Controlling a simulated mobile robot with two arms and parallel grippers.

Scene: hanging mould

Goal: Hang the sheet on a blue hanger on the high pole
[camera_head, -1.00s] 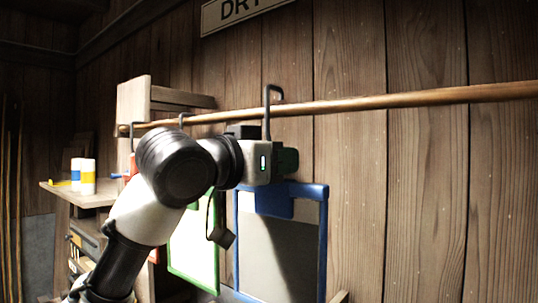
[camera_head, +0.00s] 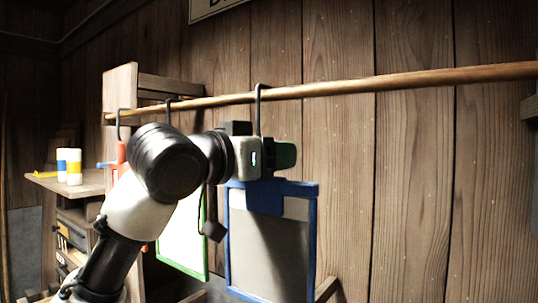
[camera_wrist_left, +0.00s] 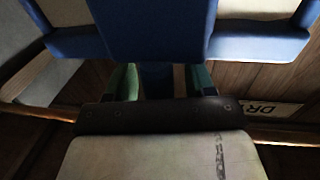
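A blue hanger (camera_head: 265,199) carries a pale sheet (camera_head: 268,250) inside its blue frame. Its dark hook (camera_head: 258,108) is over the high wooden pole (camera_head: 340,87), and the top of the hook looks close to or on the pole. My left gripper (camera_head: 286,156) is at the stem, under the pole and above the frame. In the left wrist view the blue hanger (camera_wrist_left: 155,25) fills the top, and its stem stands between the green fingers of my left gripper (camera_wrist_left: 162,82). A gap shows beside the stem, so the fingers look open around it. My right gripper is not in view.
A green-framed sheet (camera_head: 205,255) and a red hanger (camera_head: 121,152) hang further left on the pole, partly behind my left arm. Bottles (camera_head: 73,167) stand on a shelf (camera_head: 60,184) at the left. The pole is clear to the right, along the plank wall (camera_head: 420,180).

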